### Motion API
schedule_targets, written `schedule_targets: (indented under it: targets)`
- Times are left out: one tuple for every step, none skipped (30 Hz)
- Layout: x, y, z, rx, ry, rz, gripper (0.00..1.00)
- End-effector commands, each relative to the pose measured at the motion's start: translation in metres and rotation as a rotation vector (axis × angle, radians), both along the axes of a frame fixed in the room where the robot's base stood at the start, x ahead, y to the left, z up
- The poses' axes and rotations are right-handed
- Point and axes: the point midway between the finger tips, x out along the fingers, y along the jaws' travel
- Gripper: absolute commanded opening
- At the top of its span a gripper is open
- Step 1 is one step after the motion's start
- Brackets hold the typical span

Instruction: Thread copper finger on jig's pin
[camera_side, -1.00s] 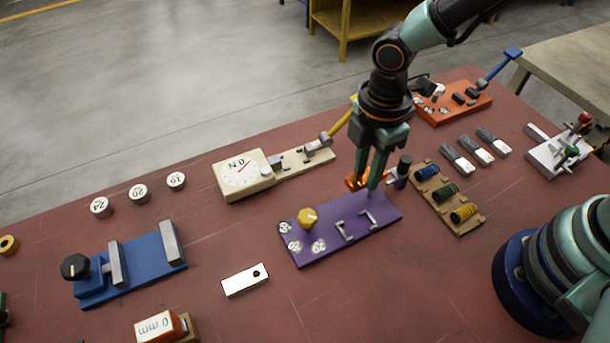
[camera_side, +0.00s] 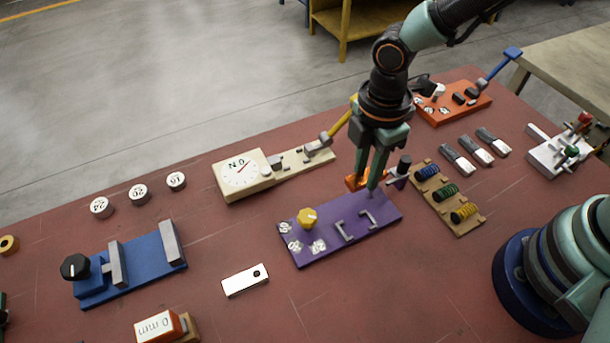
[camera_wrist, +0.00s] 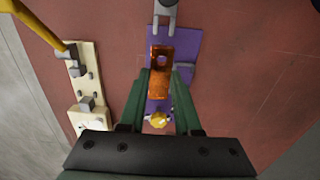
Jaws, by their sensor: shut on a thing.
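The copper finger (camera_wrist: 159,85) is an orange-brown strip between my fingertips, with a hole near its far end. In the side view only a bit of it (camera_side: 353,183) shows behind my gripper (camera_side: 367,188). My gripper (camera_wrist: 160,88) is shut on it, above the far end of a purple plate that looks like the jig (camera_side: 330,248). The plate also shows in the wrist view (camera_wrist: 184,47).
The purple plate carries a yellow knob (camera_side: 307,218) and grey brackets. A cream dial gauge (camera_side: 240,176) stands to the left, a tan rack of coils (camera_side: 447,200) to the right. A white block (camera_side: 245,281) lies in front.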

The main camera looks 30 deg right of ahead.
Motion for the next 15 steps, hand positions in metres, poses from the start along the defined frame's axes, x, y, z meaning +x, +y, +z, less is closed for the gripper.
schedule_targets:
  targets:
    - [0.0002, 0.0001, 0.0002, 0.000, -0.001, 0.000, 0.00]
    - [0.0002, 0.0001, 0.0002, 0.000, -0.001, 0.000, 0.00]
    - [0.0002, 0.0001, 0.0002, 0.000, -0.001, 0.000, 0.00]
    - [0.0002, 0.0001, 0.0002, 0.000, -0.001, 0.000, 0.00]
    - [0.0002, 0.0001, 0.0002, 0.000, -0.001, 0.000, 0.00]
    - [0.0002, 0.0001, 0.0002, 0.000, -0.001, 0.000, 0.00]
    - [0.0002, 0.0001, 0.0001, 0.000, -0.001, 0.000, 0.00]
    - [0.0002, 0.0001, -0.0001, 0.000, -0.001, 0.000, 0.00]
    - [0.0002, 0.0001, -0.0005, 0.000, 0.000, 0.000, 0.00]
    - [0.0002, 0.0001, -0.0010, 0.000, 0.000, 0.000, 0.00]
    - [0.0002, 0.0001, -0.0017, 0.000, 0.000, 0.000, 0.00]
    - [0.0002, 0.0001, -0.0026, 0.000, 0.000, 0.000, 0.00]
    - [0.0001, 0.0001, -0.0034, 0.000, 0.000, 0.000, 0.00]
    - [0.0001, 0.0001, -0.0041, 0.000, 0.000, 0.000, 0.00]
    - [0.0001, 0.0001, -0.0051, 0.000, 0.000, 0.000, 0.00]
